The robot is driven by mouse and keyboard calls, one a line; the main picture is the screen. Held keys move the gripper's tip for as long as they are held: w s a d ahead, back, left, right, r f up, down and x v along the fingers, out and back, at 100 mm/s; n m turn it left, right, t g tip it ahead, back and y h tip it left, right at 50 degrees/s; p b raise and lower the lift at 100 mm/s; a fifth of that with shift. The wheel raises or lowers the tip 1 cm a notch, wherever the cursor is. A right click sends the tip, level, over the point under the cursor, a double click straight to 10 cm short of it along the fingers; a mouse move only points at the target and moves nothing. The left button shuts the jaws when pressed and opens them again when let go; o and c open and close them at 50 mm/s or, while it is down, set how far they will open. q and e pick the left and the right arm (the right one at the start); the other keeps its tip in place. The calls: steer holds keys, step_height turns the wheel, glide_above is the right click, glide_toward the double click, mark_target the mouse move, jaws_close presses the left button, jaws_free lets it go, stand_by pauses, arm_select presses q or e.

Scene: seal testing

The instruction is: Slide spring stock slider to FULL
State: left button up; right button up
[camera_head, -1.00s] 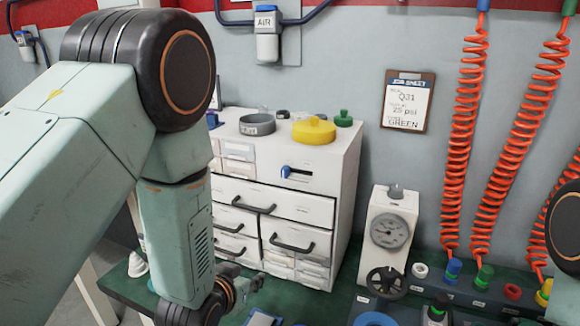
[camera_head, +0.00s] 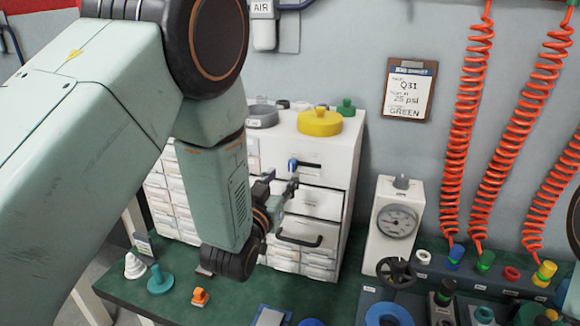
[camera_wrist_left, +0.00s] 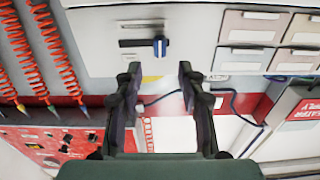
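The spring stock slider is a blue knob (camera_head: 292,165) at the left end of a dark slot (camera_head: 310,165) on the upper front of the white drawer cabinet (camera_head: 347,165). My left gripper (camera_head: 283,185) is in front of the cabinet, just below the knob. In the left wrist view the gripper (camera_wrist_left: 158,76) is open and empty. There the knob (camera_wrist_left: 160,46) lies beyond the fingertips, centred between them and apart from them. The slot (camera_wrist_left: 138,42) runs left from it in that view. Slider label wording is too small to read. My right gripper is not in view.
A yellow round container (camera_head: 318,124) and a grey ring dish (camera_head: 262,116) stand on the cabinet top. A gauge unit (camera_head: 397,220) with a black handwheel stands to the right. An orange piece (camera_head: 200,297) and a teal piece (camera_head: 160,280) sit on the green bench.

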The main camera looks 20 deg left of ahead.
mark_target(291, 165)
arm_select(q)
steer(key=w, duration=0.5)
steer(key=shift+w+a+f, duration=0.15)
steer(key=shift+w, duration=0.15)
steer(key=shift+w+d, duration=0.3)
steer(key=shift+d, duration=0.1)
steer(key=shift+a, duration=0.3)
steer(key=shift+c, duration=0.9)
steer(key=shift+d, duration=0.2)
steer(key=c, duration=0.4)
steer(key=shift+a, duration=0.1)
jaws_close()
